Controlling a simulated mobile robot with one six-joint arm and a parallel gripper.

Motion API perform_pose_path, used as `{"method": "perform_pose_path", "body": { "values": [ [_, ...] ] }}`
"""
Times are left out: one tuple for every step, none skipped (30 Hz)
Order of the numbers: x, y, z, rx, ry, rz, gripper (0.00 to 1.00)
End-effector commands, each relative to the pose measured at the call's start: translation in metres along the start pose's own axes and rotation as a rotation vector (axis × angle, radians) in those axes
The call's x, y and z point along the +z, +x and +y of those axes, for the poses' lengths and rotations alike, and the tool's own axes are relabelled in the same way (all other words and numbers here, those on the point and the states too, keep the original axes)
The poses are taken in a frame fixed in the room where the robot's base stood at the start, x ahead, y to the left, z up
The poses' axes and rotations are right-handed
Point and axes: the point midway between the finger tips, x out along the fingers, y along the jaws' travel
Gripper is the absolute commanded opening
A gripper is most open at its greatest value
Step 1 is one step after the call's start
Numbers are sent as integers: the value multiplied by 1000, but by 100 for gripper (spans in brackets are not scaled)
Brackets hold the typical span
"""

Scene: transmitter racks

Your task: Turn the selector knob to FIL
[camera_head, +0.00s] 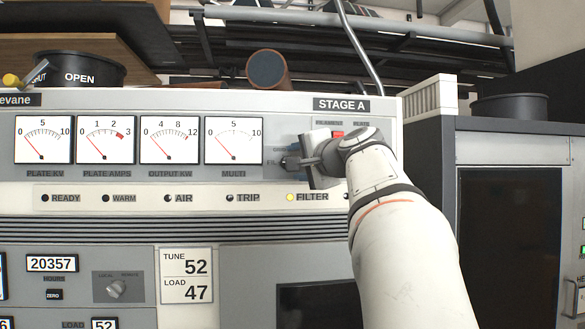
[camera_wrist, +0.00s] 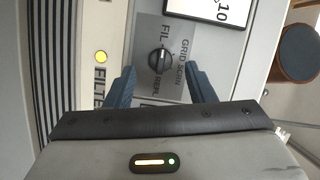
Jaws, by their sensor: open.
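The selector knob (camera_wrist: 161,61) is small, round and dark, on a grey plate of the panel. In the wrist view, FIL (camera_wrist: 165,33) is printed above it, GRID and SCRN lie to its right, and another label is below. I cannot tell for sure which label its pointer faces. My gripper (camera_wrist: 161,69) is open, its two blue fingers apart on either side below the knob, with nothing between them clearly touched. In the head view, my gripper (camera_head: 303,162) is at the panel beside the MULTI meter and partly hides the knob's plate.
The MULTI meter (camera_head: 233,140) is left of my gripper. Below runs a row of lamps, with the yellow FILTER lamp (camera_head: 290,197) lit. A red part (camera_head: 338,135) shows just above my wrist. A second knob (camera_head: 116,289) sits lower left. A dark cabinet (camera_head: 510,220) stands right.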

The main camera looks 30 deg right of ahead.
Motion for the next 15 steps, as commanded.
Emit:
{"method": "perform_pose_path", "body": {
  "values": [
    [0, -10, 3, -1, -1, 4, 49],
    [0, -16, 3, -1, -1, 4, 49],
    [0, -22, 3, 0, -1, 3, 49],
    [0, -26, 2, 0, -2, 4, 49],
    [0, -30, 2, 0, -2, 4, 49],
    [0, -34, 2, 0, -2, 2, 49],
    [0, -37, 2, 1, -1, 2, 49],
    [0, -39, 2, 1, -1, 2, 49],
    [0, -42, 2, 1, -1, 2, 49],
    [0, -43, 1, 1, -1, 1, 49],
    [0, -44, 1, 1, -1, 0, 49],
    [0, -45, 1, 1, -1, 0, 49],
    [0, -45, 0, 1, -1, -1, 49],
    [0, -45, 0, 1, -1, -1, 49],
    [0, -45, 0, 1, -1, -1, 49]
  ]
}}
